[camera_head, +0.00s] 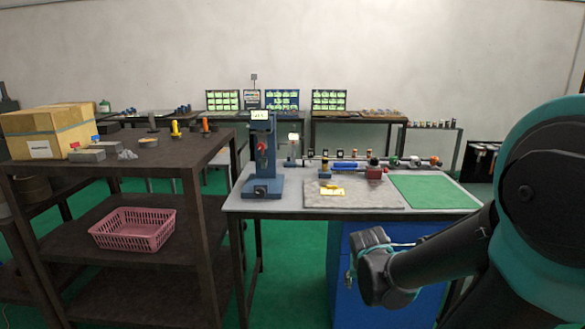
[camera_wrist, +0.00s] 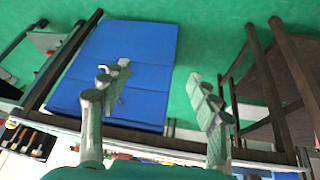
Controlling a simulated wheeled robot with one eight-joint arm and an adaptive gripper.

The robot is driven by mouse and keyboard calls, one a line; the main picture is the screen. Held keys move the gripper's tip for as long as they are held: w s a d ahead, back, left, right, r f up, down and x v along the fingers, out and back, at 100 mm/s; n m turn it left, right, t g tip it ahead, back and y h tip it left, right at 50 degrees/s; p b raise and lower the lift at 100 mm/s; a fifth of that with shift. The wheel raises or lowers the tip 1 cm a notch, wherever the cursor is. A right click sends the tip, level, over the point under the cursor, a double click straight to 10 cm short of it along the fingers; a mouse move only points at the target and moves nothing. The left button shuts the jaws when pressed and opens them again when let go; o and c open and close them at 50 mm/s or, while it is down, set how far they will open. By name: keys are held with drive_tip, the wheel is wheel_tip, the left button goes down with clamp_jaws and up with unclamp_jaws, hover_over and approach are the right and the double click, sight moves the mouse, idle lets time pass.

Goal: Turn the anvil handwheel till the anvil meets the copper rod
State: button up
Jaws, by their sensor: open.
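My gripper (camera_wrist: 157,78) is open and empty in the wrist view, with its fingers apart over the floor and a blue cabinet. In the head view my gripper (camera_head: 362,268) is low in front of the bench, below its top and apart from everything on it. A blue upright machine (camera_head: 262,165) with a small display on top stands at the bench's left end. Small fixtures, including a red block (camera_head: 376,173) and a blue bar (camera_head: 346,166), sit near the back middle. The anvil, its handwheel and the copper rod are too small to tell apart for certain.
The bench (camera_head: 285,208) carries a grey mat (camera_head: 350,200) with a yellow item (camera_head: 331,191), and a green mat (camera_head: 433,191). A blue cabinet (camera_head: 343,245) is under it. A dark shelf (camera_head: 175,155) with a pink basket (camera_head: 133,229) and cardboard box (camera_head: 48,131) stands left.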

drive_tip(key=s, duration=0.2)
drive_tip(key=s+a+f+n+y, duration=0.1)
drive_tip(key=s, duration=0.1)
drive_tip(key=s+f+n+g+y, duration=0.1)
drive_tip(key=s, duration=0.2)
drive_tip(key=shift+a+f, duration=0.1)
drive_tip(key=shift+a, duration=0.15)
drive_tip(key=w+r+n+t+h, duration=0.2)
drive_tip(key=w+r+n+h, duration=0.1)
drive_tip(key=w+n, duration=0.75)
drive_tip(key=n+t+y, duration=0.2)
drive_tip(key=n+t, duration=1)
drive_tip(key=n, duration=1.4)
approach(260, 194)
drive_tip(key=shift+m, duration=0.25)
drive_tip(key=w, duration=0.9)
drive_tip(key=shift+w+d, duration=0.15)
drive_tip(key=shift+w, duration=0.05)
drive_tip(key=c, duration=1.2)
